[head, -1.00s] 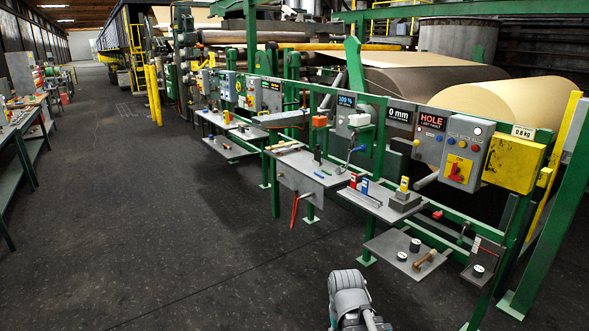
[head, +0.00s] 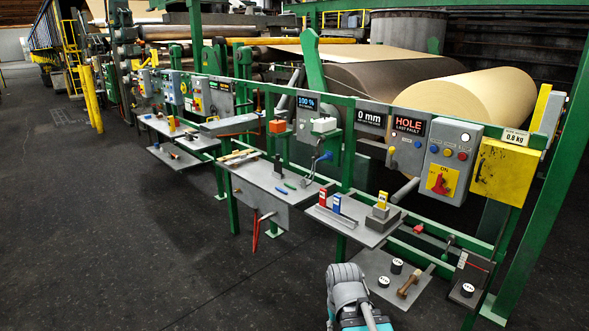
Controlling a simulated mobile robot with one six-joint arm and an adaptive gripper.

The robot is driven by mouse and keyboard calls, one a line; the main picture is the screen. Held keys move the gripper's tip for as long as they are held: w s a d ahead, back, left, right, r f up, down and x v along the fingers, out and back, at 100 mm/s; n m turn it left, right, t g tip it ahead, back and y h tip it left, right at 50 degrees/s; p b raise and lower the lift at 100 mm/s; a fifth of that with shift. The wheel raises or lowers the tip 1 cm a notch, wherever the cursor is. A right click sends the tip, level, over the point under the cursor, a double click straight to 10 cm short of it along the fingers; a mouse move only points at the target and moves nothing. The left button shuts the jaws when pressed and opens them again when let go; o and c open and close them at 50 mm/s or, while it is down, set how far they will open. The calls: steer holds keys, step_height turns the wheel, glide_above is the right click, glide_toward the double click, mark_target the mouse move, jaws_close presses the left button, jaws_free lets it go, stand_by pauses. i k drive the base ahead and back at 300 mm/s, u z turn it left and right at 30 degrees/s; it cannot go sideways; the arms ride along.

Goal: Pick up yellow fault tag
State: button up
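A small yellow tag (head: 382,200) stands upright on a grey block (head: 381,219) at the right part of a grey shelf. A red tag (head: 323,196) and a blue tag (head: 336,204) stand in a rail on the same shelf (head: 352,231), to the left of the yellow tag. Part of my arm shows at the bottom centre, in front of and below this shelf. My gripper's fingers do not show. The print on the yellow tag is too small to read.
Below is a lower shelf (head: 364,259) with small black weights and a wooden-handled tool (head: 410,284). Behind are green posts, a grey switch panel (head: 447,160) and a yellow box (head: 505,171). The dark floor (head: 130,260) at left is clear.

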mark_target(383, 196)
steer(key=z, duration=0.1)
steer(key=i, duration=0.95)
steer(key=z, duration=0.1)
